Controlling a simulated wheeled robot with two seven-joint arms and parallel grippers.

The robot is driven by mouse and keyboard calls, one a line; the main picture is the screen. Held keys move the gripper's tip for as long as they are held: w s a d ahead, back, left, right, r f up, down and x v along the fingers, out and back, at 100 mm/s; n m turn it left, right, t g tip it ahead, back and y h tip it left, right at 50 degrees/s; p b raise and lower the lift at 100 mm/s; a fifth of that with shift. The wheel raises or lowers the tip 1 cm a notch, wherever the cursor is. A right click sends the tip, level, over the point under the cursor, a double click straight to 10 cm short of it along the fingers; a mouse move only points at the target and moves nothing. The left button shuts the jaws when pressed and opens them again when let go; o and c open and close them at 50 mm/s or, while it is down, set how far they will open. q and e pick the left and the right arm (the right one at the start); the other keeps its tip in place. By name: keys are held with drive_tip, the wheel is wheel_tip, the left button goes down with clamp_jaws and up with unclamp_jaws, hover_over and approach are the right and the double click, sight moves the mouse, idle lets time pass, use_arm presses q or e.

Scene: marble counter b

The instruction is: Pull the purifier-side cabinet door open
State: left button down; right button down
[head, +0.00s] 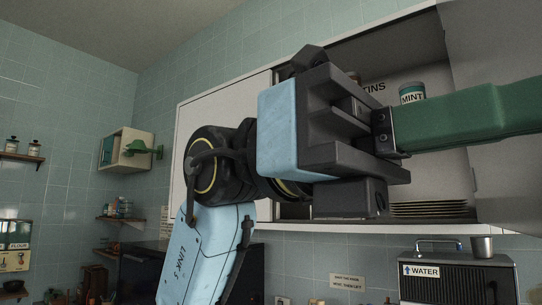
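The wall cabinet (225,110) has a white left door that is closed. The purifier-side door (490,45) is a pale grey panel at the right, swung out from the front and cut off by the picture edge. My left gripper (465,115) points right across the open part of the cabinet. Its green finger passes in front of that door's inner face and leaves the picture. The fingertips are out of view, so its opening and any contact with the door cannot be told. My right gripper is not in view.
Inside the cabinet are a mint tin (412,93) and stacked plates (430,209). Below stands the black water purifier (460,280) with a metal cup (482,247) on top. A small wall box (125,150) and shelves are at the left.

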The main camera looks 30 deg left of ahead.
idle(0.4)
use_arm(q)
drive_tip(key=a+b, duration=0.1)
drive_tip(key=a, duration=1.3)
drive_tip(key=shift+w+b, duration=0.4)
drive_tip(key=shift+w, duration=0.05)
